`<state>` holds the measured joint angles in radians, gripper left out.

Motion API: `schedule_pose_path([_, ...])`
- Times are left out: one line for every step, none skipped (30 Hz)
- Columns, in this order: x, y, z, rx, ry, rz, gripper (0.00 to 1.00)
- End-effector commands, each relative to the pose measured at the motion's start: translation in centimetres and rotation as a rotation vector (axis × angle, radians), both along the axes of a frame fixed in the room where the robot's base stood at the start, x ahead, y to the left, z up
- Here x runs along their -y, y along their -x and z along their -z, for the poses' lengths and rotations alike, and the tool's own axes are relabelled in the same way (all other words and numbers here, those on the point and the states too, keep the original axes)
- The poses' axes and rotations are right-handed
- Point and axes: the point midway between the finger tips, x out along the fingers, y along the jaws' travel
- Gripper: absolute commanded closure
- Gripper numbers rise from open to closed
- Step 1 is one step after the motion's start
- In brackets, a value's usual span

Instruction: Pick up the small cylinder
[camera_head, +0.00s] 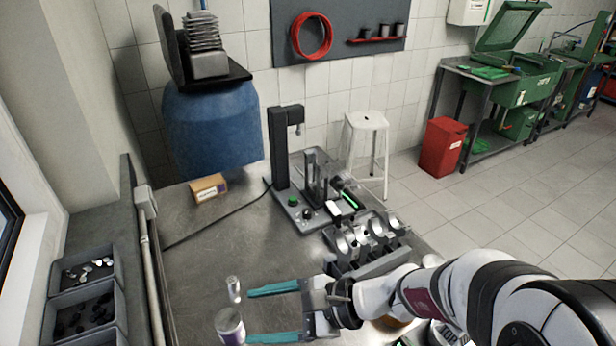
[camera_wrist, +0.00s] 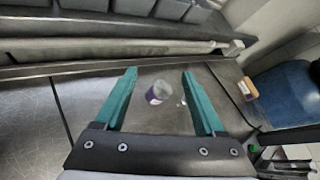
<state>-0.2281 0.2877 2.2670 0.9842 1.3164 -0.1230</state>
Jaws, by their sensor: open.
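A small silver cylinder (camera_head: 233,288) stands on the metal bench, left of my gripper in the head view. It is a small, indistinct bright shape close beside the right finger in the wrist view (camera_wrist: 182,102). A larger can with a purple label (camera_head: 230,327) stands nearer the camera; it also shows between the fingers in the wrist view (camera_wrist: 158,93). My gripper (camera_head: 247,315) has teal fingers spread wide, with nothing held. In the head view, the upper fingertip is just right of the small cylinder and the lower one is close to the can.
A grey fixture with ring-shaped parts (camera_head: 365,245) and a black press stand (camera_head: 283,150) occupy the bench's far right. A small cardboard box (camera_head: 208,187) lies near the back. Dark parts bins (camera_head: 86,268) line the left. The bench middle is largely clear.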

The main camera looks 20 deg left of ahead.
Motion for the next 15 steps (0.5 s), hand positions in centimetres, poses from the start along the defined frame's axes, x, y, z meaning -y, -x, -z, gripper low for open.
schedule_pose_path([-2.6,-2.7,2.5,-0.102,-0.062,0.111,0.29])
schedule_pose_path([-3.9,-4.4,4.1,-0.154,-0.095,0.193,0.29])
schedule_pose_path([-5.2,-6.5,6.4,-0.213,-0.123,0.296,0.29])
schedule_pose_path([-5.8,-7.8,8.3,-0.251,-0.134,0.368,0.29])
schedule_pose_path([-6.2,-8.8,10.1,-0.282,-0.141,0.434,0.29])
schedule_pose_path([-6.5,-9.9,12.1,-0.314,-0.145,0.509,0.29])
schedule_pose_path([-6.6,-10.5,13.4,-0.332,-0.145,0.553,0.29])
schedule_pose_path([-6.7,-10.9,14.5,-0.345,-0.143,0.588,0.29])
schedule_pose_path([-6.6,-11.3,15.4,-0.357,-0.141,0.622,0.29])
schedule_pose_path([-6.6,-11.6,15.9,-0.362,-0.142,0.639,0.29])
schedule_pose_path([-6.8,-11.7,16.3,-0.365,-0.140,0.650,0.29])
schedule_pose_path([-7.1,-11.9,16.7,-0.367,-0.139,0.658,0.29])
schedule_pose_path([-7.6,-12.1,17.0,-0.367,-0.139,0.660,0.29])
schedule_pose_path([-8.1,-12.3,17.2,-0.367,-0.139,0.660,0.29])
schedule_pose_path([-9.0,-12.6,17.5,-0.367,-0.141,0.658,0.29])
